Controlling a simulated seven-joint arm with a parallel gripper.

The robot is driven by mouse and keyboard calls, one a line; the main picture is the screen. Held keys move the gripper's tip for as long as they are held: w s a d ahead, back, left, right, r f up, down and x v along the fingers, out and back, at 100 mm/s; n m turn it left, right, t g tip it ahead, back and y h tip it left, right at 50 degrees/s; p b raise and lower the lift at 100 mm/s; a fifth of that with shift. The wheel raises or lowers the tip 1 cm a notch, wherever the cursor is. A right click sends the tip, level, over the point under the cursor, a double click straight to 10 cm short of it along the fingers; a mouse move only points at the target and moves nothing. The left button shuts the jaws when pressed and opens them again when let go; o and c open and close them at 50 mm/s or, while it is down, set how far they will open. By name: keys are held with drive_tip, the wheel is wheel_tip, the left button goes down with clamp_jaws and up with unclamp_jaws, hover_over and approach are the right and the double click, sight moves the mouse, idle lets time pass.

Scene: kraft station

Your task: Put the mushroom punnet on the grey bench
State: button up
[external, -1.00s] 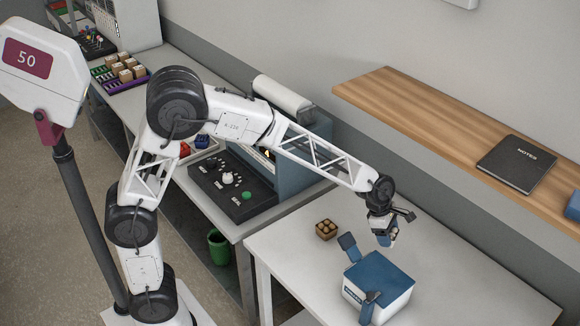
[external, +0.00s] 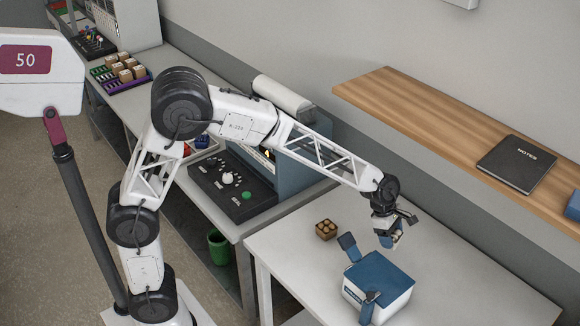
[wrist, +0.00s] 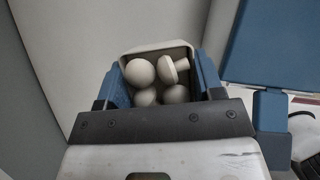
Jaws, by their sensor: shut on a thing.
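My gripper (external: 390,240) is shut on the mushroom punnet (external: 398,237), a small pale tub. In the wrist view the punnet (wrist: 127,56) sits between the two blue fingers, with several round whitish mushrooms inside and one on its side. In the external view the gripper and punnet are above the light grey-white bench (external: 290,252) at the right, behind the blue-lidded box. The punnet appears clear of the bench top, but its underside is hidden. A second light bench (external: 180,62) runs along the wall at the left; I cannot tell which is called grey.
A white box with a blue lid (external: 382,276) and raised blue handle stands near the gripper. A small brown carton (external: 326,230) is to its left. A wooden shelf (external: 420,105) carries a black notebook (external: 516,164). A black control panel (external: 232,186) stands on the left bench. The right bench's right side is clear.

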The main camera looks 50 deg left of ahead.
drive_tip(key=d+r+m+g+y, duration=0.2)
drive_tip(key=d+m+y, duration=0.1)
drive_tip(key=d+m, duration=0.7)
drive_tip(key=s+d+r+m+g+y, duration=0.1)
drive_tip(key=d+r+m+g+y, duration=0.1)
drive_tip(key=d+m, duration=0.9)
drive_tip(key=shift+s+r+m+g+y, duration=0.35)
drive_tip(key=shift+m+y, duration=0.75)
drive_tip(key=shift+m, duration=2.9)
drive_tip(key=shift+w+r, duration=0.1)
drive_tip(key=shift+r, duration=0.05)
